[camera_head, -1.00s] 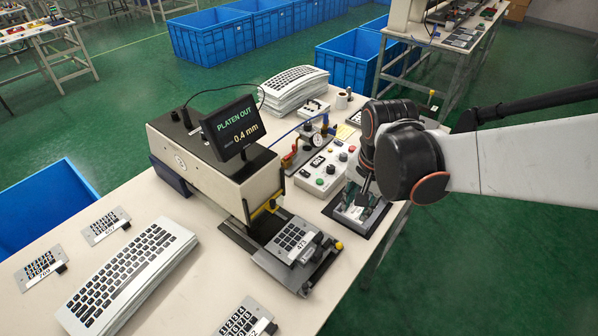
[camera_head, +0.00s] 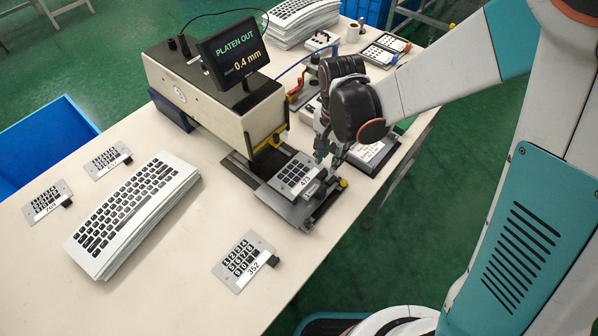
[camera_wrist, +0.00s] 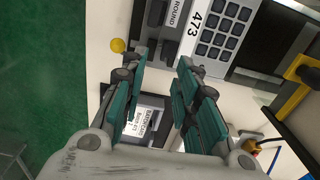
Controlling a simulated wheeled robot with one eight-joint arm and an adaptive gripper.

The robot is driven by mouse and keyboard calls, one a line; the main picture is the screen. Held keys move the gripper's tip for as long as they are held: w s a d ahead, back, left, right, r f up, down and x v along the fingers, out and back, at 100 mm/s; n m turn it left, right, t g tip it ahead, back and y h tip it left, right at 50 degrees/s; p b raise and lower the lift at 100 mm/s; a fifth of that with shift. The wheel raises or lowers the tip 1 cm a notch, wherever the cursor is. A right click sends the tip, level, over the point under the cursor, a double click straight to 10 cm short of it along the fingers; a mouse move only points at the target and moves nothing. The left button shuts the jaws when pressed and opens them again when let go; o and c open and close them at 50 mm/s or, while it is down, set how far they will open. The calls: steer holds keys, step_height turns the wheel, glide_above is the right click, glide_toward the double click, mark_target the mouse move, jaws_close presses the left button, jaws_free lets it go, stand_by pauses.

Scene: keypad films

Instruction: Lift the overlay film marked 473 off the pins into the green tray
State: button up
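The overlay film marked 473 (camera_head: 294,172) has a grey keypad with dark keys and a white number strip. It lies on the sliding platen (camera_head: 268,194) in front of the press. In the wrist view the film (camera_wrist: 222,32) is at the top, just beyond my fingertips. My gripper (camera_wrist: 163,68) is open, with nothing between its teal fingers. In the head view my gripper (camera_head: 328,158) is beside the film's right end, above the platen edge. I cannot make out the pins. A small green patch (camera_head: 404,125) shows behind my arm; I cannot tell whether it is the green tray.
The press (camera_head: 215,95) with its "PLATEN OUT 0.4 mm" display (camera_head: 235,50) stands behind the platen. A yellow knob (camera_head: 343,183) is at the platen's corner. Film 352 (camera_head: 246,261) and a keyboard stack (camera_head: 135,215) lie to the left. A labelled dark holder (camera_head: 372,155) is right of my gripper.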

mark_target(327, 172)
steer(key=shift+w+a+f+b, duration=0.15)
steer(key=shift+f+b, duration=0.55)
steer(key=shift+f, duration=0.9)
steer(key=shift+w+d+f+b, duration=0.1)
steer(key=shift+f+b, duration=0.6)
steer(key=shift+f, duration=0.85)
jaws_close()
